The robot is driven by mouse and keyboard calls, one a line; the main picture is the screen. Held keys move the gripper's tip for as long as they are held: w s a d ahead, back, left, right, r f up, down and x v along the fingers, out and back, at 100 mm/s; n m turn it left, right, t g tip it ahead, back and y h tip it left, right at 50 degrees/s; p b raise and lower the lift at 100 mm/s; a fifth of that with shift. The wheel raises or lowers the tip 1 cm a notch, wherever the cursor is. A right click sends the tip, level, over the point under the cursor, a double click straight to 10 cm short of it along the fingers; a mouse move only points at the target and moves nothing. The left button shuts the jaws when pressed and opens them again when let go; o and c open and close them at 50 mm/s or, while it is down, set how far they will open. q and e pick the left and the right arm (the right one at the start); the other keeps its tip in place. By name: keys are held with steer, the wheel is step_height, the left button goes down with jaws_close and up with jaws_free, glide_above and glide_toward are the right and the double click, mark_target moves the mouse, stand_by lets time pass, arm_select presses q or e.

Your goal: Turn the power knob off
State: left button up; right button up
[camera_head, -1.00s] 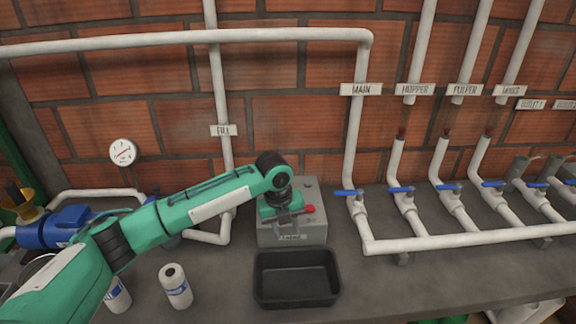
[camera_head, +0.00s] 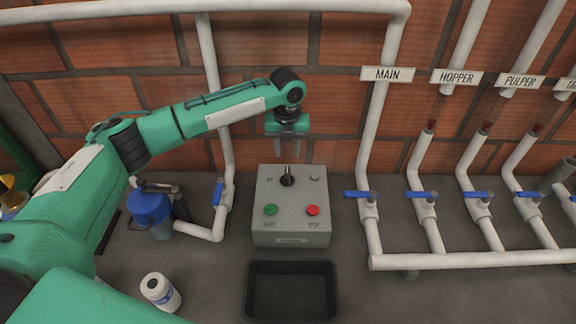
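The power knob (camera_head: 287,177) is a black knob with a raised handle on the upper part of a grey control box (camera_head: 290,226). Its handle points roughly up in the picture. The fine print beside it is too small to read. My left gripper (camera_head: 289,152) hangs fingers down above the box, just beyond the knob in the picture and apart from it. Its fingers look spread with nothing between them. My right gripper is not in view.
The box also has a green button (camera_head: 270,209) and a red button (camera_head: 313,210). A black tray (camera_head: 250,293) lies in front. Blue-handled valves on white pipes (camera_head: 470,259) stand to the right.

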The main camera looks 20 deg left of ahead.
mark_target(287, 174)
arm_select(q)
step_height(287, 174, down, 9)
steer(key=shift+f+p, duration=0.15)
steer(key=shift+p, duration=0.85)
jaws_close()
